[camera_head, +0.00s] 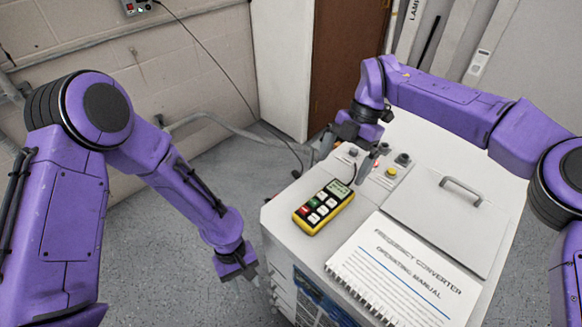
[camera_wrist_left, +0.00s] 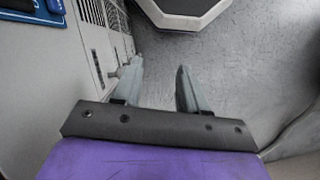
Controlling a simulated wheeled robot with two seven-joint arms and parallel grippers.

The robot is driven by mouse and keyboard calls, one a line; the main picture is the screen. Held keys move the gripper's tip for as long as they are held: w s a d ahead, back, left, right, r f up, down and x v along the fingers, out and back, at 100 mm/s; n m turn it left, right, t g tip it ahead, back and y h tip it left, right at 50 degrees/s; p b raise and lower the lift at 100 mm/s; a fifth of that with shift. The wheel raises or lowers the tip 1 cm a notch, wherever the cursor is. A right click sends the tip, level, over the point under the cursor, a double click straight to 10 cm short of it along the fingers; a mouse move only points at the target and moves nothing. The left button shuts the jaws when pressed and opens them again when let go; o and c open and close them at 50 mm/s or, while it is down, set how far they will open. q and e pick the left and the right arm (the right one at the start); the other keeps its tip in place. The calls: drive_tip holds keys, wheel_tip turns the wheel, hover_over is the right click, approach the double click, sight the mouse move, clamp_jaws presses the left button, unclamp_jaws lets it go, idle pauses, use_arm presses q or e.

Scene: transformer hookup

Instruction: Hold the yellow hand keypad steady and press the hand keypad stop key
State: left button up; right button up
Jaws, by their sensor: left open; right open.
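The yellow hand keypad (camera_head: 323,206) lies on the light top of the cabinet near its left edge. It has a small display and several keys, among them a red key (camera_head: 304,210) and a green key (camera_head: 313,203). My right gripper (camera_head: 345,163) is open above the cabinet top, just behind the keypad's display end. I cannot tell whether it touches the keypad. My left gripper (camera_head: 250,277) is open and empty, low beside the cabinet's left side. In the left wrist view its two fingers (camera_wrist_left: 158,88) stand apart over the grey floor.
The cabinet top (camera_head: 290,222) also bears a spiral operating manual (camera_head: 405,270), a lid with a handle (camera_head: 460,190) and several knobs and buttons (camera_head: 391,171). A cable runs down the wall to behind the cabinet. The floor left of the cabinet is free.

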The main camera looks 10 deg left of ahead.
sight(325, 202)
use_arm(q)
drive_tip(key=w+r+n+y, duration=0.1)
drive_tip(key=w+r, duration=0.4)
drive_tip(key=r, duration=0.3)
drive_tip(key=w+r+y, duration=0.1)
drive_tip(key=w+r, duration=0.4)
drive_tip(key=r, duration=0.3)
drive_tip(key=w+d+r+n+h, duration=0.1)
drive_tip(key=w+d+r, duration=0.2)
drive_tip(key=d+r, duration=0.1)
drive_tip(key=w+d+r+n+t+h, duration=0.1)
drive_tip(key=w+d+r+n+h, duration=0.1)
drive_tip(key=r, duration=0.4)
drive_tip(key=w+d, duration=0.1)
drive_tip(key=d, duration=0.1)
drive_tip(key=shift+d+r, duration=0.35)
drive_tip(key=shift+d, duration=0.05)
use_arm(e)
drive_tip(key=x, duration=1)
drive_tip(key=shift+f, duration=0.25)
drive_tip(key=c, duration=1.3)
use_arm(q)
clamp_jaws()
use_arm(e)
drive_tip(key=shift+c, duration=0.2)
